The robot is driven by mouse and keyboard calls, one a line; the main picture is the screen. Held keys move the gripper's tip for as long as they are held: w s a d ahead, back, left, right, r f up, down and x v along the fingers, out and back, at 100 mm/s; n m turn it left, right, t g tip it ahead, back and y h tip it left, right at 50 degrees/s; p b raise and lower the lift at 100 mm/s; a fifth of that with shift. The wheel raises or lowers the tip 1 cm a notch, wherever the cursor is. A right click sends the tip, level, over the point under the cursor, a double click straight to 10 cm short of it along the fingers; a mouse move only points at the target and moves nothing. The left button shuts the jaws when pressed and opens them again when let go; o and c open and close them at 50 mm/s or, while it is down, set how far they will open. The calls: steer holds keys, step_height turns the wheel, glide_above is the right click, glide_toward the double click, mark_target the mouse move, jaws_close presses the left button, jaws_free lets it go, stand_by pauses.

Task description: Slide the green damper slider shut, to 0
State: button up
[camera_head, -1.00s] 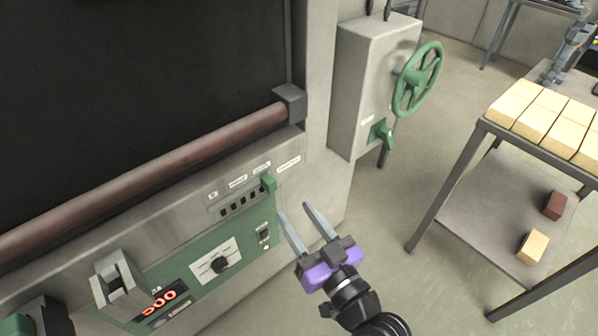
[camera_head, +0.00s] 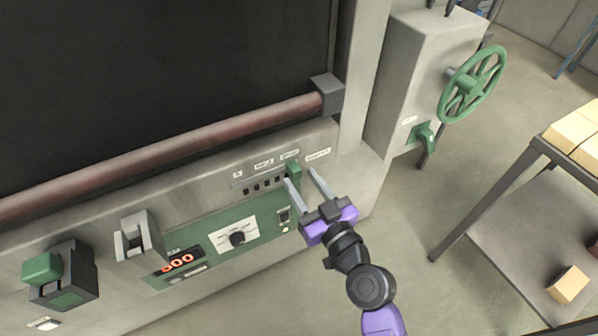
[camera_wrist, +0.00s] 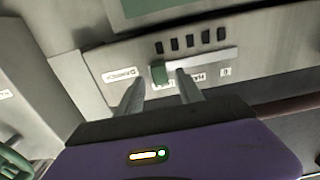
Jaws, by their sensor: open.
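The green damper slider (camera_head: 294,169) is a small green knob on the oven's front panel, at the right end of its slot. In the wrist view, which is upside down, the slider (camera_wrist: 158,73) is at the left end of a pale track, and the label that appears to read 0 (camera_wrist: 225,72) is by the other end. My gripper (camera_head: 299,176) is open and empty, its fingers pointing at the panel. In the wrist view my gripper (camera_wrist: 160,78) has one fingertip on each side of the knob. I cannot tell whether they touch it.
A thick brown bar (camera_head: 170,152) runs above the panel and ends in a grey block (camera_head: 327,94). A green handwheel (camera_head: 472,84) stands right. Open floor lies between panel and brick table (camera_head: 500,205).

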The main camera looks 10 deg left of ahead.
steer(key=shift+x, duration=1.2)
jaws_close()
stand_by(0.6)
